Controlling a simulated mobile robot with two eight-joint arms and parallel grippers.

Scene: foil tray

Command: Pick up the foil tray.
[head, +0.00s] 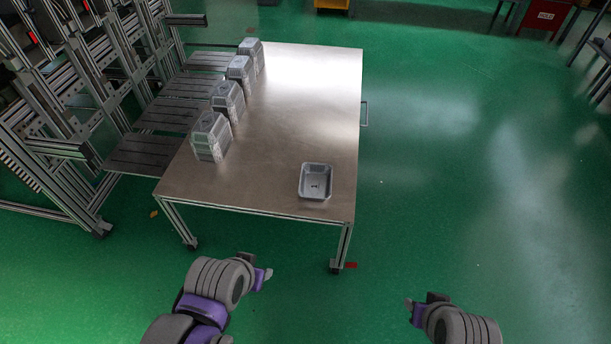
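The foil tray (316,194) is a small silver-grey rectangular tray. It sits upright and looks empty apart from a small dark mark on its bottom. It stands near the front right corner of the metal table (290,130). My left gripper (268,276) is in front of the table, below and left of the tray in the picture, and apart from it. My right gripper (409,303) is over the floor to the right, also apart from the tray. Both grippers are small and seen from the side, so their finger openings cannot be made out.
Several stacks of grey trays, the nearest (211,137), line the table's left side. A metal frame rack (90,100) with dark shelves stands against the table's left edge. A handle (364,114) sticks out at the right edge. The green floor (460,190) to the right is clear.

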